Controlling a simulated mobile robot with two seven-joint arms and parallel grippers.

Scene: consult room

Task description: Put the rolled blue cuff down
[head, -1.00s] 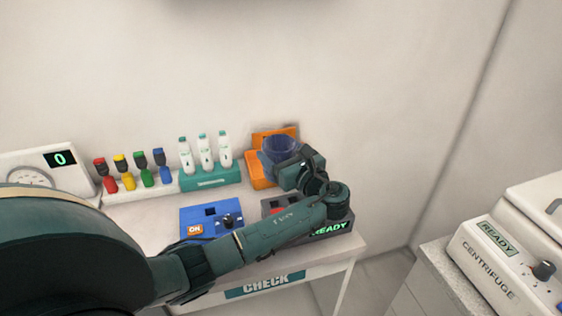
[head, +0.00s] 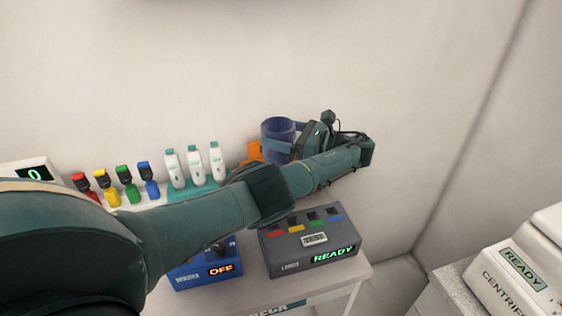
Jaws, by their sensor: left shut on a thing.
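The rolled blue cuff (head: 277,130) is a dark blue, translucent-looking roll, held upright near the back wall. My left gripper (head: 297,142) is shut on its right side; the fingertips are partly hidden by the cuff and my wrist. The cuff is above and in front of an orange holder (head: 251,153), which is mostly hidden behind the cuff and my arm. I cannot tell whether the cuff touches the holder. My right gripper is not in view.
A teal rack (head: 199,192) with white bottles stands left of the holder, beside several coloured-top tubes (head: 125,183). A blue box (head: 196,272) reads OFF. A grey box (head: 300,248) reads READY. A centrifuge (head: 520,265) stands at right. The white table (head: 340,277) has little free room.

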